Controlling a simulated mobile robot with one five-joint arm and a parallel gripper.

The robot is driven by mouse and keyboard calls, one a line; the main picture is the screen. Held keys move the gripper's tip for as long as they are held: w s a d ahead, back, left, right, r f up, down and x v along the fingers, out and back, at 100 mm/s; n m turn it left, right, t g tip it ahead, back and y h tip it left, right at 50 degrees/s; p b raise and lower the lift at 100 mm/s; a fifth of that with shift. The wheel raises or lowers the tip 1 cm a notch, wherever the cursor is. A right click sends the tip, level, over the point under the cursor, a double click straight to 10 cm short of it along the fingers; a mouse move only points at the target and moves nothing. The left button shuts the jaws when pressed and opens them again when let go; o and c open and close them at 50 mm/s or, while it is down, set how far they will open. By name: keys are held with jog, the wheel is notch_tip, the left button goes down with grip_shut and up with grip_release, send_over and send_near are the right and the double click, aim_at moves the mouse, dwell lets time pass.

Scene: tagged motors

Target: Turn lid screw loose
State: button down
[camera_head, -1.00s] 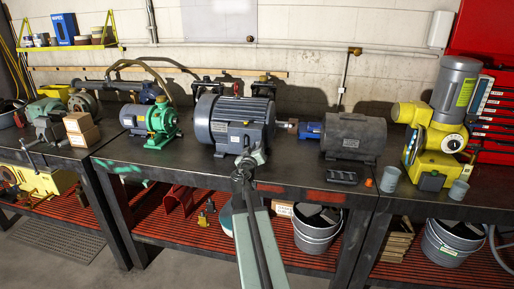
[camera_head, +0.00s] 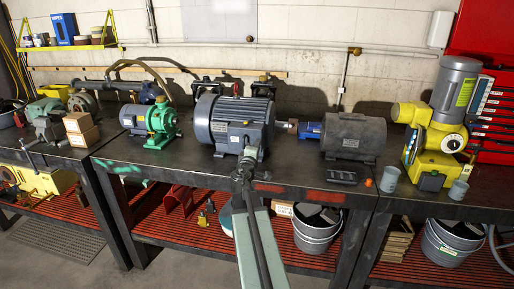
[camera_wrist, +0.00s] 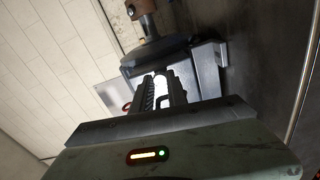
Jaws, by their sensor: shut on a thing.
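A large blue-grey motor (camera_head: 207,122) stands on the middle of the bench, with a boxy terminal housing and lid (camera_head: 242,135) on its front. My gripper (camera_head: 248,158) reaches up from below and its tip is at the lower front of that housing. In the wrist view my gripper (camera_wrist: 160,84) has its two fingers close together against the grey motor housing (camera_wrist: 209,62), with a bright strip between them. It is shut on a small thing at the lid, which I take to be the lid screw. The fingers hide the screw itself.
A dark grey motor (camera_head: 354,138) with a blue coupling stands to the right, and a green pump (camera_head: 160,125) to the left. A yellow machine (camera_head: 434,130) and small grey cups (camera_head: 389,179) are further right. The bench front (camera_head: 200,162) is mostly clear.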

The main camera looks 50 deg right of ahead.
jog(key=n, duration=2.6)
jog(key=shift+w+n, duration=0.1)
jog(key=shift+n, duration=0.3)
jog(key=c, duration=1.3)
grip_release()
